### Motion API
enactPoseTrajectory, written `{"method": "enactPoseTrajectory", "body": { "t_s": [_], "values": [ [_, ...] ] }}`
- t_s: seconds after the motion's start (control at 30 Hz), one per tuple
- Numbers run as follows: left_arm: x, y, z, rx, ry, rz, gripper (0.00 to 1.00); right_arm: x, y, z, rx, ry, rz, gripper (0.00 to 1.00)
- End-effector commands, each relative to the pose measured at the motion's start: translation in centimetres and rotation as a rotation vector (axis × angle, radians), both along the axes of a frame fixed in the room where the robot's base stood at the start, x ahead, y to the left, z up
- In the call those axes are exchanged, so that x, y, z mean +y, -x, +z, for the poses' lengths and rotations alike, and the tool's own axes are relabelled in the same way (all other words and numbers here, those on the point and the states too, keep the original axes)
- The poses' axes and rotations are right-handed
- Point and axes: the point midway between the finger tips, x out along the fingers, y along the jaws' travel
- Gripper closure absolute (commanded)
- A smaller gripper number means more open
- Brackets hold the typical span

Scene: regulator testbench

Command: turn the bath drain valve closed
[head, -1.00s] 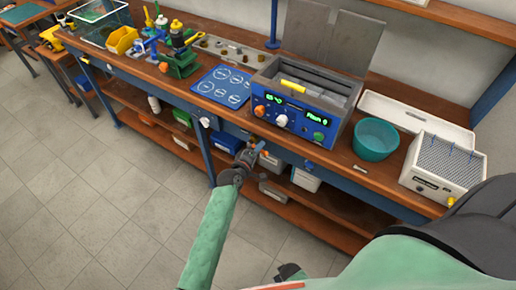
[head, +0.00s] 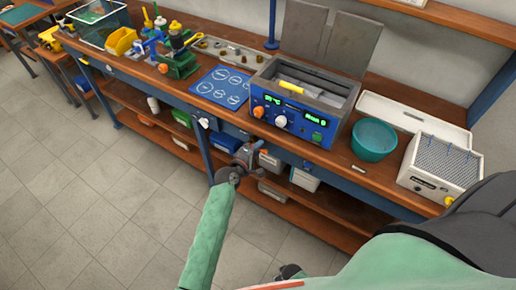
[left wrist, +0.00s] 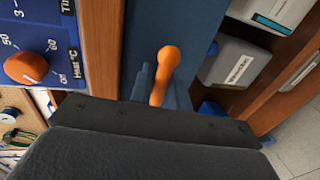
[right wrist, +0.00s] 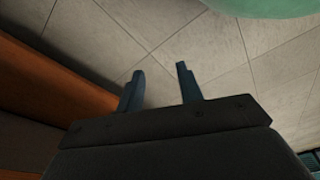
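The orange drain valve handle (left wrist: 162,70) stands out in front of the blue bench front in the left wrist view. In the head view it is a small orange spot (head: 260,144) below the blue-fronted bath (head: 292,119). My left gripper (left wrist: 158,85) has its fingers close on both sides of the handle and looks shut on it. In the head view my left gripper (head: 247,154) is at the bench's front edge, and the valve body is mostly hidden. My right gripper (right wrist: 160,78) is open and empty above the floor tiles.
The bath's orange heat knob (left wrist: 24,67) is close to the left gripper. A teal bowl (head: 374,139) and a white unit (head: 440,165) stand right of the bath. Boxes, such as a white one (head: 305,179), sit on the lower shelf. The floor in front is clear.

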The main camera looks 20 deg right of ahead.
Motion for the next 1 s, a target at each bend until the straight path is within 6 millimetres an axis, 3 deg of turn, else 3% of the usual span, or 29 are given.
{"method": "enactPoseTrajectory", "body": {
  "t_s": [0.07, 0.5, 0.6, 1.0],
  "values": [
    [0.0, 0.0, 0.1, -0.002, 0.000, 0.001, 0.66, 0.0, 0.1, 0.0, 0.001, 0.000, 0.000, 0.64],
    [0.9, 0.7, 0.0, -0.001, -0.001, 0.001, 0.66, 0.4, 0.7, -0.4, 0.017, -0.003, -0.002, 0.64],
    [2.1, 1.6, 0.1, -0.001, -0.002, 0.000, 0.66, 1.2, 0.0, 1.2, 0.014, -0.011, -0.004, 0.64],
    [5.8, 4.4, 1.4, -0.001, -0.001, 0.000, 0.66, 1.9, -1.1, 4.4, 0.033, -0.018, -0.010, 0.64]
  ]
}}
